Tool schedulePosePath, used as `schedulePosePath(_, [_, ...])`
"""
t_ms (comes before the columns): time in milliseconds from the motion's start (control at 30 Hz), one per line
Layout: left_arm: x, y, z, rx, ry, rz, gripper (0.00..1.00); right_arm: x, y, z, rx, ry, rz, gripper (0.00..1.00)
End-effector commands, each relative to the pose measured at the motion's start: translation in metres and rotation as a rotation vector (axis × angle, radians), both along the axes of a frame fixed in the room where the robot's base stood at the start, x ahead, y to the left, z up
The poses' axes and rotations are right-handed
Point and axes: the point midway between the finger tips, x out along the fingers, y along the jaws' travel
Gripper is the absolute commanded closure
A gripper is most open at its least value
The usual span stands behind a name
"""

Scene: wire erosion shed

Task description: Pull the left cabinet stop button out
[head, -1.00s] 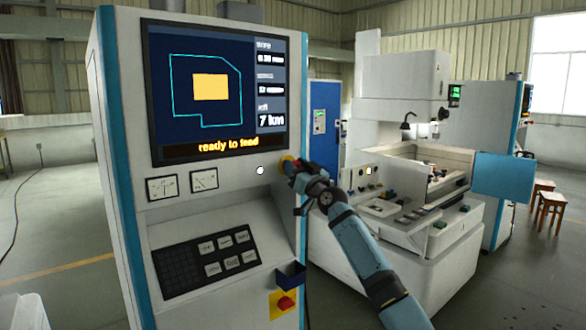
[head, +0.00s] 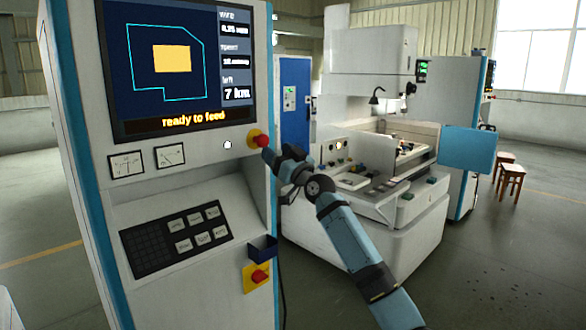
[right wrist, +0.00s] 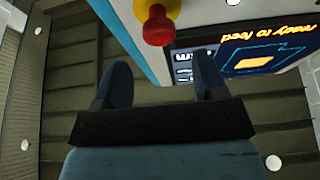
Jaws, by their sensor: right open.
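A red stop button (head: 264,140) on a yellow base sits at the right edge of the left cabinet (head: 180,230), beside the screen. It also shows at the top of the right wrist view (right wrist: 158,25), with its red knob standing out from the yellow base. My right gripper (head: 270,156) is just below and to the right of the button, apart from it. In the right wrist view its two fingers (right wrist: 161,65) are spread and empty, and the button lies beyond their tips. My left gripper is not in view.
A second red button (head: 259,276) on a yellow plate sits lower on the cabinet, under a small dark blue holder (head: 262,247). A white machine (head: 370,210) with a low front stands to the right.

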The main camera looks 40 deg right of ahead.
Motion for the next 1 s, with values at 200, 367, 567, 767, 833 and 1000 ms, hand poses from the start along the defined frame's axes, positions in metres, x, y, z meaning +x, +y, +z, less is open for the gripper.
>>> schedulePosePath(200, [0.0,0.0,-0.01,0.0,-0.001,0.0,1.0,-0.044,-0.003,-0.02,-0.002,0.001,-0.001,0.35])
schedulePosePath(367, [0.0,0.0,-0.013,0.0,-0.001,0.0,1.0,-0.061,-0.005,-0.026,-0.001,0.001,0.0,0.35])
schedulePosePath(567, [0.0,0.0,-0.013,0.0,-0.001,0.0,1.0,-0.068,-0.006,-0.027,0.0,-0.001,-0.001,0.35])
schedulePosePath(767, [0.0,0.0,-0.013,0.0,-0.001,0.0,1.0,-0.068,-0.006,-0.027,0.0,-0.001,-0.001,0.35])
schedulePosePath(833, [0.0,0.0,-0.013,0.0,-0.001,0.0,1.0,-0.068,-0.006,-0.027,0.0,-0.001,-0.001,0.35])
schedulePosePath(1000, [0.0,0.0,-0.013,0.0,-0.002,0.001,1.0,-0.068,-0.006,-0.027,0.0,-0.001,-0.001,0.35])
